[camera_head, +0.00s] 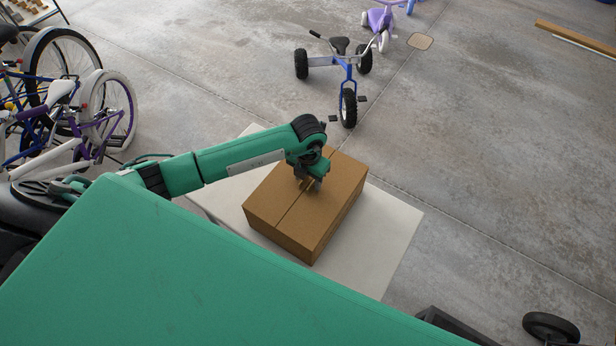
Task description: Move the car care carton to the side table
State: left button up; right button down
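The carton (318,222) is a closed brown cardboard box with a seam along its top. It rests on a pale, flat-topped table (392,232). My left arm reaches in from the left. My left gripper (308,184) points down at the top of the carton, near its far side. Its fingertips are small and partly hidden by the wrist, so I cannot tell whether they are open or touching the box. My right gripper is not in view.
A blue tricycle (347,72) stands on the concrete floor beyond the table, with a purple ride-on toy (378,20) farther back. Bicycles (100,110) stand at the left. A black wheel (551,328) is at the lower right.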

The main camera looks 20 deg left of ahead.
pick_arm(q)
jog(key=shift+r, duration=0.15)
notch_tip(320, 180, up, 12)
jog(key=b, duration=0.4)
jog(key=shift+b, duration=0.4)
jog(key=shift+s+f, duration=0.1)
jog(key=shift+f, duration=0.1)
